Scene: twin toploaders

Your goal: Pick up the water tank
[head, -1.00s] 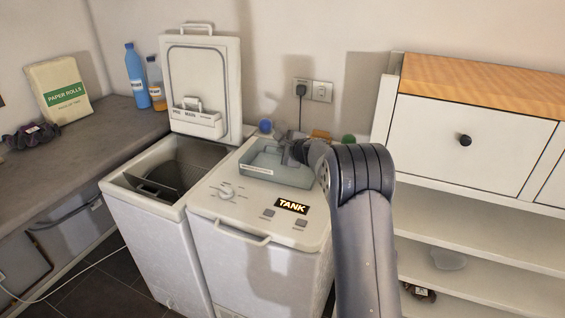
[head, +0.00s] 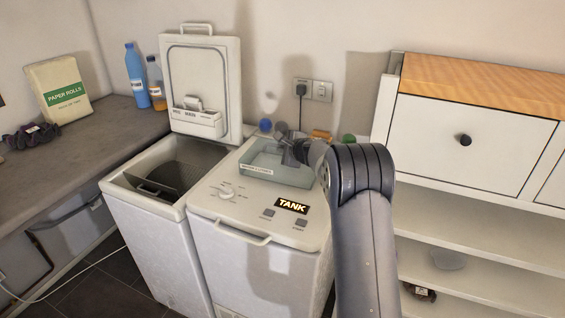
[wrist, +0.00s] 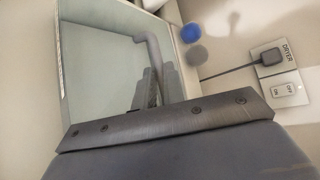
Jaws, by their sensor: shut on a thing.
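The water tank (head: 262,169) is a shallow grey-blue box with a pale label on its front. It sits at the top of the right-hand machine (head: 236,207), whose panel display reads TANK. My gripper (head: 284,143) is at the tank's back right and is shut on it; my wrist hides part of the contact. In the wrist view the tank (wrist: 105,65) fills the upper left, with a curved grey handle-like bar across it. The fingertips are hard to make out there. I cannot tell whether the tank is clear of the machine top.
The left machine (head: 160,190) stands with its lid (head: 205,75) up. A plug (head: 301,90) is in the wall socket behind. A white cabinet (head: 470,140) stands close on the right.

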